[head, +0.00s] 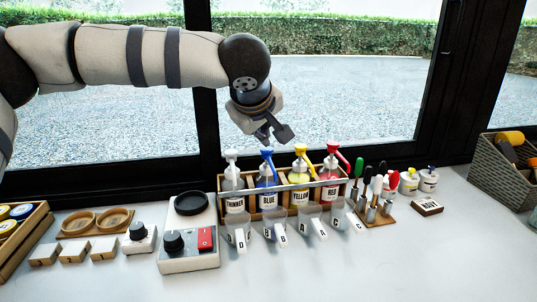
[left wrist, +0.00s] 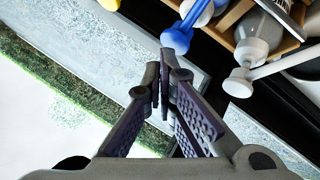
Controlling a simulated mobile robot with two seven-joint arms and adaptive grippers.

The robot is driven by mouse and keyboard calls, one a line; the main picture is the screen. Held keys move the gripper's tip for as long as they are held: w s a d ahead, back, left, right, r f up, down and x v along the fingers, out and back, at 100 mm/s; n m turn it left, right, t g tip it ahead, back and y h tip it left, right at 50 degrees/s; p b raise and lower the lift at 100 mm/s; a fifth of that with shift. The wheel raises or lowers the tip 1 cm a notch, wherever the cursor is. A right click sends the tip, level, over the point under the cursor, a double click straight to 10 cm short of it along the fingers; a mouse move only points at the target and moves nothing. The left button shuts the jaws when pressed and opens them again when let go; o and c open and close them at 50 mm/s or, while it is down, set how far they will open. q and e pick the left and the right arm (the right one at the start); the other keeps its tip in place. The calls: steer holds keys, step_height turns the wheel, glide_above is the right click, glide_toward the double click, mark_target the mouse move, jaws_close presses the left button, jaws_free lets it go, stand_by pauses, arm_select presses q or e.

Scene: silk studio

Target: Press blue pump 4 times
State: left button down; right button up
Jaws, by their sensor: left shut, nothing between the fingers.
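The blue pump (head: 267,153) tops a bottle labelled BLUE (head: 267,200) in a wooden rack (head: 222,185). It stands between a white pump and a yellow pump. My left gripper (head: 272,136) is shut and empty, just above and behind the blue pump. In the left wrist view, the closed fingertips (left wrist: 166,62) lie close to the blue pump head (left wrist: 178,36); I cannot tell whether they touch. My right gripper is not in view.
The white pump (head: 231,155), yellow pump (head: 301,150) and red pump (head: 332,149) share the rack. Lettered cups (head: 275,236) stand in front. A device with a red switch (head: 205,240) is at left, brushes (head: 380,190) at right. The window is behind.

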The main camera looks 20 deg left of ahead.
arm_select(q)
steer(key=shift+f, duration=0.85)
stand_by(0.4)
step_height(320, 180, up, 9)
stand_by(1.1)
steer(key=shift+f, duration=0.15)
stand_by(1.6)
